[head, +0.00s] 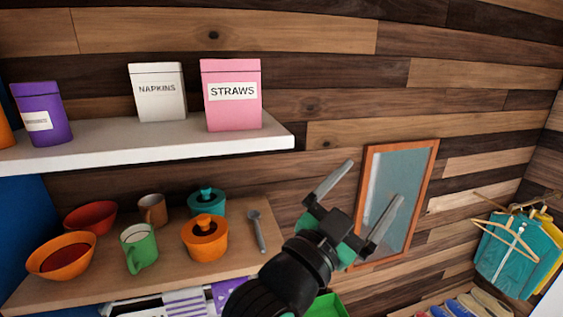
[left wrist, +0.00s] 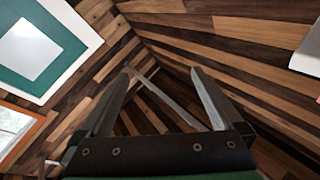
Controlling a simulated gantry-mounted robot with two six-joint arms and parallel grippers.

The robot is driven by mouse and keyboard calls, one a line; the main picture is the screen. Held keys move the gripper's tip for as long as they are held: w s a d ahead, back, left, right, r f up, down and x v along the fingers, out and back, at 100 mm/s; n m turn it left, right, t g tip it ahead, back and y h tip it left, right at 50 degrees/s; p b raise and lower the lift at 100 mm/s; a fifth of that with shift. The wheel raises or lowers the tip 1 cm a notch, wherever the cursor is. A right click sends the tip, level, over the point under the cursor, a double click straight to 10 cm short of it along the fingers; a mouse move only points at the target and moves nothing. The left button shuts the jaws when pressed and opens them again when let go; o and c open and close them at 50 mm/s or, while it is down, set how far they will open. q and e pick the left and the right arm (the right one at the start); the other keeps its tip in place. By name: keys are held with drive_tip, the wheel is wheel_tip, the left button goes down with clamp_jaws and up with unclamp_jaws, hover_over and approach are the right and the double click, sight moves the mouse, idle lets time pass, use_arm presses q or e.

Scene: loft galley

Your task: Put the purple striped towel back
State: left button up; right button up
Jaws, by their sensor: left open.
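A white cloth with purple stripes (head: 186,302), which looks like the striped towel, hangs below the lower shelf at the bottom of the head view. Its lower part is cut off by the picture edge. Next to it is a purple cloth with white marks (head: 226,292), partly hidden by my left arm. My left gripper (head: 373,180) is open and empty, up and to the right of the cloths, in front of the wall mirror. In the left wrist view its fingers (left wrist: 162,72) are apart with nothing between them. My right gripper is not in view.
The lower shelf (head: 75,282) holds bowls, mugs, lidded pots and a spoon. The upper shelf (head: 170,142) holds several canisters. A framed mirror (head: 385,165) is on the wall, clothes on hangers (head: 508,255) at right, a green bin (head: 325,306) below.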

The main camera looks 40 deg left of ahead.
use_arm(q)
drive_tip(key=s+a+r+n+t, duration=0.1)
drive_tip(key=s+r+n+t, duration=0.1)
drive_tip(key=s+r, duration=0.4)
drive_tip(key=s+r+n+t, duration=0.3)
drive_tip(key=s+r, duration=0.3)
drive_tip(key=s, duration=0.5)
drive_tip(key=shift+s+a+t, duration=0.25)
drive_tip(key=shift+a+t, duration=0.15)
drive_tip(key=shift+r, duration=0.1)
